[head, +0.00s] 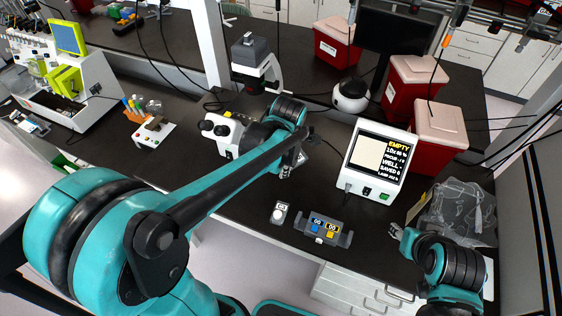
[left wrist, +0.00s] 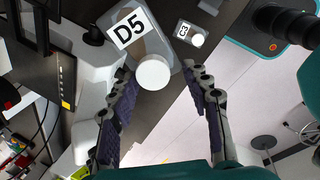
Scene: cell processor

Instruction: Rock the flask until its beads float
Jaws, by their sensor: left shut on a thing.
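The flask (left wrist: 157,42) is a clear flat vessel with a white cap (left wrist: 153,72) and a label reading D5 in the left wrist view. My left gripper (left wrist: 163,90) is shut on it, with one dark padded finger on each side of the cap end. In the head view my left gripper (head: 290,160) is above the bench by the microscope, and the arm and gripper largely hide the flask. I cannot make out beads. My right gripper (head: 402,240) is low at the right, over the bench front; its jaw state is unclear.
A microscope (head: 222,135) stands behind the left gripper. A monitor unit (head: 376,165) reading EMPTY is to its right. A small labelled container (head: 280,212), a grey device (head: 344,238) with blue and yellow squares and a clear bag (head: 455,215) are near the front edge.

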